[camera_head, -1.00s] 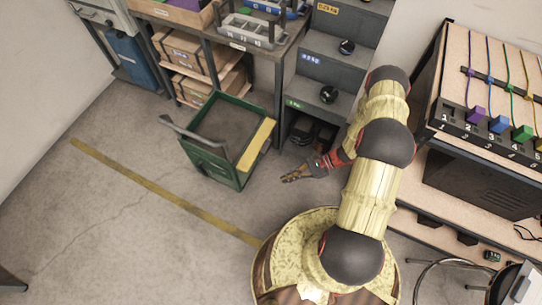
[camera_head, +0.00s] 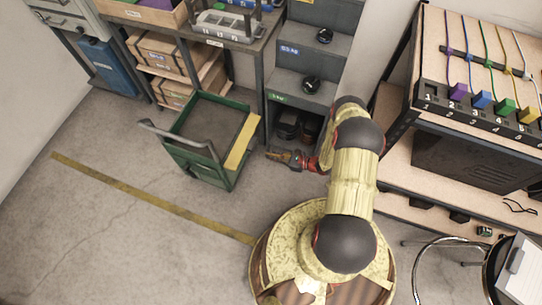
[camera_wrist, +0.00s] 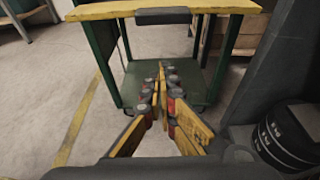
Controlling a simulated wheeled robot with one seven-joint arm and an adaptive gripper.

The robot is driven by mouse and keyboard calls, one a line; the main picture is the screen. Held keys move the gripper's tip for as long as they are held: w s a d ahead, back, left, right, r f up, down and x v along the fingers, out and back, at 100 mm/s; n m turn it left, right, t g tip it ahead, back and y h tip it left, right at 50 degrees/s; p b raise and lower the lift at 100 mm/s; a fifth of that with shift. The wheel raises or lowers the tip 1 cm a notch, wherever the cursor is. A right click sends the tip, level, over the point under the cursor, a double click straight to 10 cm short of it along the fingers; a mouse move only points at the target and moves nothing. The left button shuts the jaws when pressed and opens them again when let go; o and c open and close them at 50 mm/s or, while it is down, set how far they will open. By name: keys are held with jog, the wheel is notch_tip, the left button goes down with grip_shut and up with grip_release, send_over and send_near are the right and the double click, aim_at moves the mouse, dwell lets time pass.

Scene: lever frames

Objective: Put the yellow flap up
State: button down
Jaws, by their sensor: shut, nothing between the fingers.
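The yellow flap (camera_head: 242,142) is a long flat strip along the right side of the green cart (camera_head: 207,172). In the wrist view the flap (camera_wrist: 100,9) crosses the top of the picture, with a dark grip piece at its middle. It looks roughly level at the cart's top edge; its exact tilt is hard to tell. My gripper (camera_head: 270,153) is shut and empty, just right of the flap and apart from it. In the wrist view the shut fingertips (camera_wrist: 161,66) point under the flap toward the cart's lower deck (camera_wrist: 190,82).
Black round containers (camera_wrist: 288,137) are close at right in the wrist view. A shelf with boxes (camera_head: 165,55) is behind the cart. Floor at left is clear.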

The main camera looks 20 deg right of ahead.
aim_at(246, 142)
jog(key=b+x, duration=0.2)
jog(key=x, duration=0.5)
jog(key=shift+r+b, duration=0.45)
jog(key=shift+r, duration=1.45)
jog(key=shift+r, duration=0.15)
